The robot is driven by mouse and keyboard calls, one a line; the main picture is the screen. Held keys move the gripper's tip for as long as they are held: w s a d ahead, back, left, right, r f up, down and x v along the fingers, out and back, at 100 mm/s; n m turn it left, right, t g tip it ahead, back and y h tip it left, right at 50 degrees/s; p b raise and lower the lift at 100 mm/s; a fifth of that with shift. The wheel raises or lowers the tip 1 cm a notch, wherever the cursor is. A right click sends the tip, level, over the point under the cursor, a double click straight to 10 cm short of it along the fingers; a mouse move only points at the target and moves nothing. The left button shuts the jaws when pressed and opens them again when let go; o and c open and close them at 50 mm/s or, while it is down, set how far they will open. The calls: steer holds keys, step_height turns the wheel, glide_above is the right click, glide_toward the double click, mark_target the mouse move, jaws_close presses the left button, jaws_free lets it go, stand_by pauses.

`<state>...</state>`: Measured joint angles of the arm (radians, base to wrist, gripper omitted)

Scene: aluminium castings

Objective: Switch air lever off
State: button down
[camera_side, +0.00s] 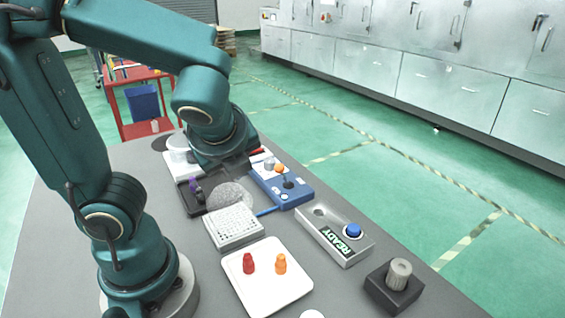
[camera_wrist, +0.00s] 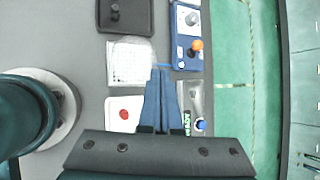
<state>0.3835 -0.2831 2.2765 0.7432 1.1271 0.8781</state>
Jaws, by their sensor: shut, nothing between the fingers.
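A blue box (camera_side: 291,196) carries a lever with an orange ball knob (camera_side: 279,168), a dark knob and a silver round part. In the wrist view the same blue box (camera_wrist: 180,60) is at the upper right, with the orange knob (camera_wrist: 197,45) on its right side. My gripper (camera_wrist: 163,75) is shut and empty, pointing to the gap between the blue box and a white perforated block. The orange knob is to the right of the fingertips, apart from them in that view.
The white perforated block (camera_side: 234,228) and a dark tray with a purple knob (camera_side: 195,190) are left of the blue box. A white plate (camera_side: 265,297) holds red and orange pegs. A grey box with a blue button (camera_side: 352,230) reads READY.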

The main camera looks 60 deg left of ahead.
steer(key=w+d+m, duration=0.1)
steer(key=m, duration=0.1)
steer(key=w+d+m+t, duration=0.1)
steer(key=m, duration=0.1)
steer(key=w+d+f+m+y, duration=0.1)
steer(key=d+m, duration=0.1)
steer(key=shift+w+m+t, duration=0.25)
steer(key=shift+m+t, duration=0.05)
steer(key=shift+t, duration=0.1)
steer(key=shift+a+f, duration=0.1)
glide_toward(283, 175)
steer(key=f, duration=0.3)
steer(key=shift+s+f, duration=0.35)
steer(key=shift+s, duration=0.05)
steer(key=w+a, duration=0.2)
steer(key=shift+w+a+r, duration=0.1)
steer(key=shift+a+r, duration=0.2)
steer(key=shift+a, duration=0.05)
